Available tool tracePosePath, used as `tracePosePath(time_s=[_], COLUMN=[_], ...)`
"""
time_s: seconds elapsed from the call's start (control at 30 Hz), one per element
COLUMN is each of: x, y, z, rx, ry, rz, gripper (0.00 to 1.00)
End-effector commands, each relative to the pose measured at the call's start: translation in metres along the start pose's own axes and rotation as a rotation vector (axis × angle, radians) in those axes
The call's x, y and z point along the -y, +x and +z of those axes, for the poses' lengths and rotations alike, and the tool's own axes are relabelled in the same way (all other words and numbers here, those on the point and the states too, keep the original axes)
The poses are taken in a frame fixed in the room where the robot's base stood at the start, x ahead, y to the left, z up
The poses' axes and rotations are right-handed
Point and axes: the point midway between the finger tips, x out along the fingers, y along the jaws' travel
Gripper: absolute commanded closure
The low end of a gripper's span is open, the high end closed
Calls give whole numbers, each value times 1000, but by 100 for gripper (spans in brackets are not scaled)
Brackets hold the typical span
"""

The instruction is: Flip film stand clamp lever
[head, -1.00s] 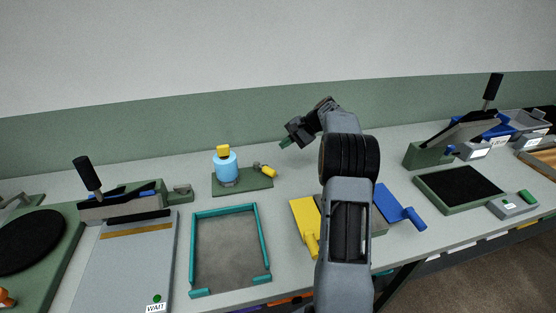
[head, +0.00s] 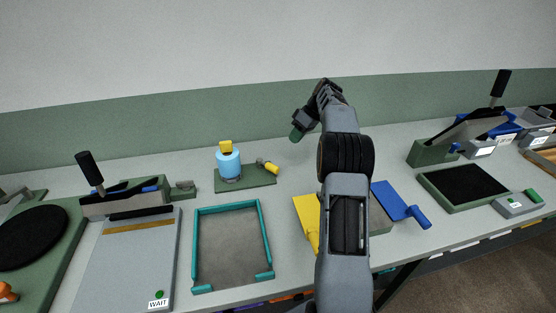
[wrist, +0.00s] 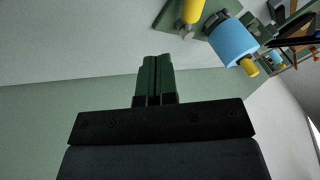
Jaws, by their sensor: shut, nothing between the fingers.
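The film stand is a green base plate (head: 258,181) on the bench. It carries a light blue film roll (head: 228,164) with a yellow cap (head: 225,147). A small yellow clamp lever (head: 268,167) is at the right end of the base. My gripper (head: 296,136) is shut and empty, above and to the right of the stand, apart from it. In the wrist view the green fingers (wrist: 155,60) are together. The yellow lever (wrist: 192,12) is above them, cut by the top edge, and the blue roll (wrist: 234,41) is to its right.
A teal-edged frame (head: 267,238) lies in front of the stand. A yellow scraper (head: 305,215) and a blue one (head: 395,199) lie either side of my arm. A hinged press (head: 125,203) stands at left, another (head: 440,150) at right. The wall (head: 150,143) is behind the bench.

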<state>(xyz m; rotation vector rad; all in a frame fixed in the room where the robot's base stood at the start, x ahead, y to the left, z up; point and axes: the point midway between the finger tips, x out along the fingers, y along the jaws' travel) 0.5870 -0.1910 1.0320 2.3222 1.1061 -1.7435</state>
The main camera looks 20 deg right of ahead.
Motion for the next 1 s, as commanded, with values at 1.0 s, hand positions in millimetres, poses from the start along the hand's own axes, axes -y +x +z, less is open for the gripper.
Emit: tracePosePath(time_s=[1.0], x=[31], y=[90], z=[4], rx=[-1], ry=[2], rz=[1], gripper=[100])
